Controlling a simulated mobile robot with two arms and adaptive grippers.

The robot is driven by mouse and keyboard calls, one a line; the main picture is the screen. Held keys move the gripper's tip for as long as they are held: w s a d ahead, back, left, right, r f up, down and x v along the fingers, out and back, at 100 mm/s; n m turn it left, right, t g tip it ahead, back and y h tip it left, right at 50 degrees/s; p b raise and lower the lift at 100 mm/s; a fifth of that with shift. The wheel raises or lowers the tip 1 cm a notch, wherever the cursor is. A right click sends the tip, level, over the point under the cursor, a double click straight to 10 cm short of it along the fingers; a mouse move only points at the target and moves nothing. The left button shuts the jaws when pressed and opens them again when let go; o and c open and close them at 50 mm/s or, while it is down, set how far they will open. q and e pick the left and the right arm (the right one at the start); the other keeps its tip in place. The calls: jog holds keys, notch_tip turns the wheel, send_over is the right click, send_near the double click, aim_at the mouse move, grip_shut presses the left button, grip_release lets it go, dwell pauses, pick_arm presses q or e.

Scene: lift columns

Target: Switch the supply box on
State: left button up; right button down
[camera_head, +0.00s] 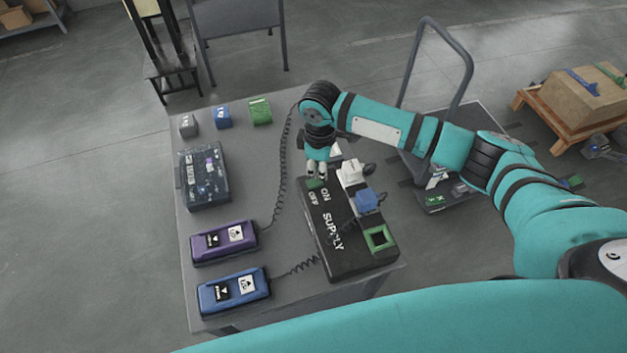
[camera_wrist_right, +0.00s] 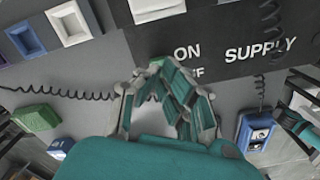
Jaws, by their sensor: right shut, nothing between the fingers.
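The supply box (camera_head: 337,262) is a black box on the grey table, marked SUPPLY, with ON and OFF labels near its far end. A small green switch (camera_head: 315,184) sits beside those labels. My right gripper (camera_head: 317,172) is shut and empty, pointing down right at the switch. In the right wrist view, its fingertips (camera_wrist_right: 164,72) meet by the ON label, and a bit of the green switch (camera_wrist_right: 156,64) shows past them. The fingers partly hide the switch and the OFF label. I cannot tell whether they touch it or which way it is set. My left gripper is not in view.
Purple (camera_head: 224,242) and blue (camera_head: 233,291) pendants with coiled cords lie left. A dark clear-topped case (camera_head: 203,178) stands behind them. A trolley (camera_head: 455,150) stands right.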

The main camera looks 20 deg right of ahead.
aim_at(319, 180)
jog(key=shift+s+f+b, duration=0.1)
jog(key=shift+f+b, duration=0.4)
jog(key=shift+f, duration=0.8)
dwell(0.8)
jog(key=shift+r+p, duration=0.7)
jog(key=shift+p, duration=0.2)
notch_tip(319, 180, up, 6)
jog(key=p, duration=0.6)
jog(key=shift+f, duration=0.2)
